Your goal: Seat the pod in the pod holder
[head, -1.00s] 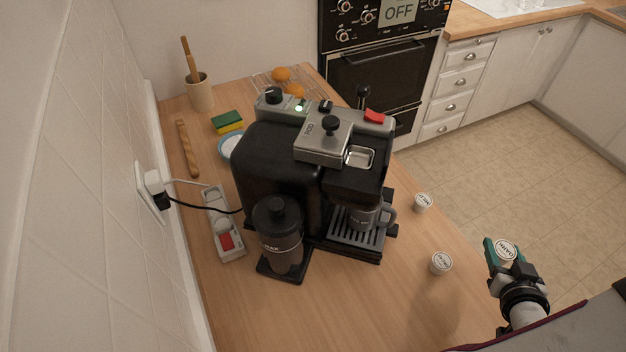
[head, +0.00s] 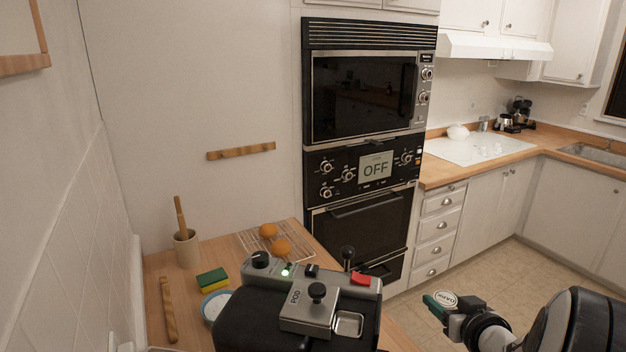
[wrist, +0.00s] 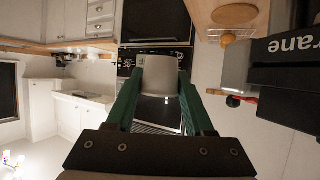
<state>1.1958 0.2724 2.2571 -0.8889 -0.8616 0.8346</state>
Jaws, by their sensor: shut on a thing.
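My gripper (head: 447,305) is shut on a pale pod (head: 446,297) whose round top has dark lettering, probably "DARK". It is to the right of the coffee machine (head: 240,325), apart from it. In the wrist view the pod (wrist: 158,76) sits between the two green fingers. The machine's top carries a metal block (head: 307,314) marked POD with a black knob. A square metal recess (head: 348,323) lies to its right and looks empty. I cannot tell which part is the pod holder. The machine's lower front is out of view.
A black lever (head: 347,256) and a red switch (head: 361,280) stand up at the machine's right rear. Behind are oranges on a wire rack (head: 262,243), a sponge (head: 212,281) and a utensil crock (head: 186,248). Wall ovens (head: 362,180) rise behind. Open floor lies to the right.

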